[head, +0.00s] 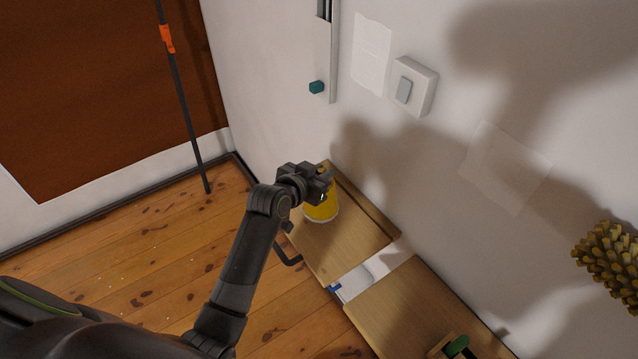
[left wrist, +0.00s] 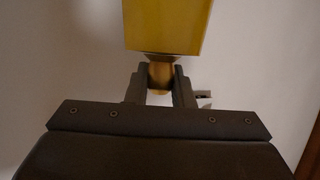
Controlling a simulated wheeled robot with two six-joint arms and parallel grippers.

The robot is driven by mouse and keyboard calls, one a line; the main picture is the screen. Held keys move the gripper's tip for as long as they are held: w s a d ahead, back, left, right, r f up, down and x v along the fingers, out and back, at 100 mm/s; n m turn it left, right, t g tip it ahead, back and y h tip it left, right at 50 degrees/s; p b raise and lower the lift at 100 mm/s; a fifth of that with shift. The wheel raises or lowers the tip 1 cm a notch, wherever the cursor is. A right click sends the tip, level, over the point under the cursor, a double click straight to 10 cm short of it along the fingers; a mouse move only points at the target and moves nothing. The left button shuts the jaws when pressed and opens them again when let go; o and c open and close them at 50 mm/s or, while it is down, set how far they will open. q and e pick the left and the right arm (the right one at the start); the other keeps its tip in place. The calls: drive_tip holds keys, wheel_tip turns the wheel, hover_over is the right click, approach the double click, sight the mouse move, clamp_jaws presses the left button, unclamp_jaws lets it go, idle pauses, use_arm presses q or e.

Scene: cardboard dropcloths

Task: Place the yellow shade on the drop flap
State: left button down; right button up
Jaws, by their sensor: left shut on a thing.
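The yellow shade (head: 322,210) is below my left gripper (head: 325,177) in the head view, over the far part of a wooden panel (head: 345,246) that looks like the drop flap. I cannot tell whether its lower rim touches the wood. In the left wrist view, the shade (left wrist: 168,24) fills the top middle, and my left gripper (left wrist: 160,78) is shut on its narrow brass-coloured neck. The gripper and wrist partly hide the shade in the head view. My right gripper is not in view.
The wooden surface runs along the white wall, with a pale gap (head: 370,275) before a nearer panel (head: 400,310). A green object (head: 457,346) is at the near end. A black handle (head: 288,256) is at the flap's left edge. A dark pole (head: 183,105) stands at left.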

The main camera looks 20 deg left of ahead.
use_arm(q)
drive_tip(key=shift+f, duration=1.9)
drive_tip(key=c, duration=1.3)
unclamp_jaws()
drive_tip(key=shift+o, duration=0.2)
drive_tip(key=shift+r, duration=0.1)
drive_tip(key=b+v, duration=0.1)
drive_tip(key=v, duration=1.1)
drive_tip(key=shift+a, duration=0.1)
